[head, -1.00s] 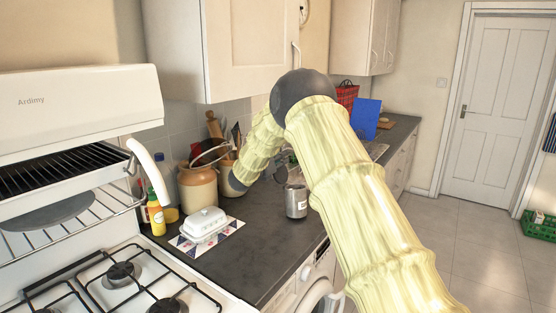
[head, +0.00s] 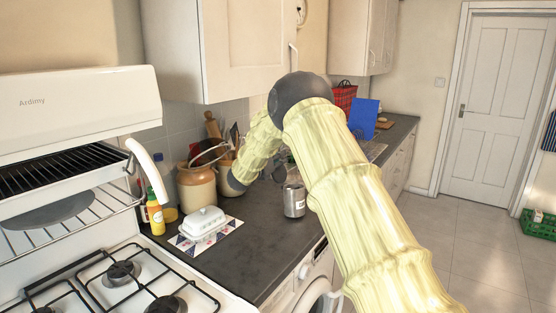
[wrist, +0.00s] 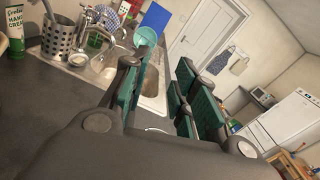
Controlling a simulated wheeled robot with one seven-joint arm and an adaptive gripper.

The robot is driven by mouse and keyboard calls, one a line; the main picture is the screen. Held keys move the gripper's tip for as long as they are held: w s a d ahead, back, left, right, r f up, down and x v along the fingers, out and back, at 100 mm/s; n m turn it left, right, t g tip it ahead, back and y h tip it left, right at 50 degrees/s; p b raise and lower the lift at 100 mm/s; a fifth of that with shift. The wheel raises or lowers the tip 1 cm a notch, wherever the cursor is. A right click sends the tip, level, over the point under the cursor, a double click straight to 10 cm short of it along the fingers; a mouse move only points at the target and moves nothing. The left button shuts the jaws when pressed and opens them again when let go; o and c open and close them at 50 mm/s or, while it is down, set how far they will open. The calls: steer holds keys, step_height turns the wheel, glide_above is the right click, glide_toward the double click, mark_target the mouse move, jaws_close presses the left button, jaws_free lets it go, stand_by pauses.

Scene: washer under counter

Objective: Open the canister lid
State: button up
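A small metal canister (head: 294,203) with a pale label stands upright on the dark counter in the head view, just left of my arm. Its top is small in the picture, and I cannot tell how the lid sits. My gripper (wrist: 167,60) shows in the wrist view with its two green-padded fingers apart and nothing held between them. A thin pale curved edge shows low between the fingers; I cannot tell what it belongs to. In the head view my wrist hangs left of and behind the canister, and the gripper is mostly hidden or too small to make out.
A stoneware jar (head: 196,186), a white butter dish (head: 204,222) and a yellow bottle (head: 156,217) stand left of the canister. The stove (head: 118,275) is at front left. The wrist view shows a perforated utensil holder (wrist: 61,40) and the sink (wrist: 152,88).

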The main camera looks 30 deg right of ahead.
steer(key=shift+s+f, duration=0.1)
steer(key=shift+f, duration=0.4)
steer(key=shift+a+f+b, duration=0.1)
steer(key=shift+a+b, duration=0.2)
steer(key=shift+a, duration=0.05)
steer(key=shift+s+a, duration=0.3)
steer(key=b+v, duration=0.6)
steer(key=v, duration=0.4)
steer(key=shift+a+r+b, duration=0.35)
steer(key=shift+r+b, duration=0.05)
steer(key=shift+f+b, duration=0.1)
steer(key=shift+b, duration=0.5)
